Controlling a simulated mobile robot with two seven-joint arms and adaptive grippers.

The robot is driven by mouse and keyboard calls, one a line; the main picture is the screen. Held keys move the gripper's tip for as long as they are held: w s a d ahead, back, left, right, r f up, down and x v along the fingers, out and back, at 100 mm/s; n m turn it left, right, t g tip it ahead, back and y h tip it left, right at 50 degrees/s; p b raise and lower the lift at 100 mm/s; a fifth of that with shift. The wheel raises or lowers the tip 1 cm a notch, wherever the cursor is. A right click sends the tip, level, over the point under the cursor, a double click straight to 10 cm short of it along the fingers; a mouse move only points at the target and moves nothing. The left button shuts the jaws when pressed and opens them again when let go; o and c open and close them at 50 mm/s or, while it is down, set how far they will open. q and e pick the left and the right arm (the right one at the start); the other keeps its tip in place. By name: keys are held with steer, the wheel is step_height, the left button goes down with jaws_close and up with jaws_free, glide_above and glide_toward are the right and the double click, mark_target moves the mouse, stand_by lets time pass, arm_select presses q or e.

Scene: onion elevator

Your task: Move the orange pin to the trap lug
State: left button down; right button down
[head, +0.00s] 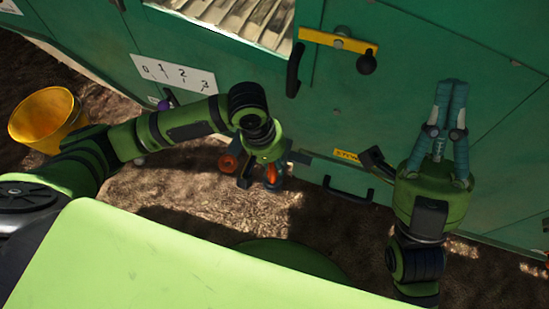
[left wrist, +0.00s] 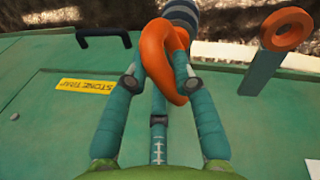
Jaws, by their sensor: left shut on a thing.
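The orange pin (left wrist: 153,50) shows in the left wrist view as a thick orange loop between the fingers of my left gripper (left wrist: 160,68), which is shut on it. A dark ribbed cylinder (left wrist: 180,12) is just beyond the loop; I cannot tell whether they are joined. In the head view the orange pin (head: 272,175) is a small patch below my left wrist, and the fingers are partly hidden. An orange ring on a teal bar, apparently a lug (left wrist: 286,28), is to the right, apart from the pin. My right gripper (head: 452,84) is raised, shut and empty.
The green machine wall has a stone trap label (left wrist: 85,85) and a black handle (left wrist: 104,35). An orange ring (head: 228,163) is left of my left gripper. A yellow bucket (head: 47,118) stands at the far left. A yellow bar (head: 325,39) is above. Bare ground lies below.

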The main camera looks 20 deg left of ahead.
arm_select(q)
steer(key=c, duration=0.9)
jaws_free()
steer(key=shift+c, duration=0.2)
steer(key=v, duration=1.2)
steer(key=shift+f, duration=0.1)
